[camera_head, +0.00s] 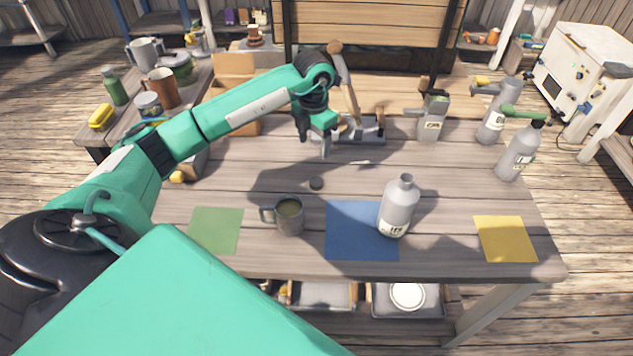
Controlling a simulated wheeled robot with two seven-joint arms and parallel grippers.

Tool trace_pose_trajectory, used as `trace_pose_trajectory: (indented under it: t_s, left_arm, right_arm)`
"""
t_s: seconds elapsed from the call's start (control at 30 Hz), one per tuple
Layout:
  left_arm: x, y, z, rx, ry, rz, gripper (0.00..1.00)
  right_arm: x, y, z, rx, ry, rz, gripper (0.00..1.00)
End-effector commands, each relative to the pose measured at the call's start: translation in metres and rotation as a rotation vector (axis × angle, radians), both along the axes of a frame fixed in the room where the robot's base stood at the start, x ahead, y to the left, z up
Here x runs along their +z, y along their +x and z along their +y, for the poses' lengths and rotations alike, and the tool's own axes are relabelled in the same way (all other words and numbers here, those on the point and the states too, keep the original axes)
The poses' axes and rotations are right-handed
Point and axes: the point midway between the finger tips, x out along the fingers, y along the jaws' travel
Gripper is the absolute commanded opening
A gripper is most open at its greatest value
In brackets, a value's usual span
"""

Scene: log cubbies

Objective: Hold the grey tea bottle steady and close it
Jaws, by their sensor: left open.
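A grey bottle (398,210) with a pale label stands upright on the right part of the blue mat (345,238). Its neck is bare at the top, with no cap on it. My left gripper (315,143) is open and empty, above the table behind the dark piece, pointing down. It is apart from the bottle. My right gripper is out of view.
A grey mug (289,216) stands between the green mat (214,230) and the blue mat. The yellow mat (505,239) is bare. The table's middle is mostly clear.

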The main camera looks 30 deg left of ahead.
Motion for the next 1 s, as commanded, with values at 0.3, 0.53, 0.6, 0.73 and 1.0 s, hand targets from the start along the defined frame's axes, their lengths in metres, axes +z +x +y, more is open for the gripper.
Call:
trace_pose_trajectory:
  t_s: [0.3, 0.53, 0.6, 0.73, 1.0]
  left_arm:
    - [-0.054, -0.001, -0.001, 0.000, -0.002, 0.006, 0.62]
    - [-0.082, 0.000, -0.001, 0.000, -0.003, 0.002, 0.62]
    - [-0.085, 0.000, -0.001, 0.000, -0.002, 0.001, 0.62]
    - [-0.085, 0.000, -0.001, -0.001, -0.002, 0.000, 0.62]
    - [-0.094, 0.000, -0.004, -0.001, -0.002, 0.003, 0.62]
  right_arm:
    - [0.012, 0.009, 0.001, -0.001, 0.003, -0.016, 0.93]
    - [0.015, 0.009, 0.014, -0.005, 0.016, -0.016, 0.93]
    - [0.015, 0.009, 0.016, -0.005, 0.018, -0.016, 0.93]
    - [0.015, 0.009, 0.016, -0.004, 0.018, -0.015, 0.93]
    - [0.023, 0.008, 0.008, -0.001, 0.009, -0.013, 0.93]
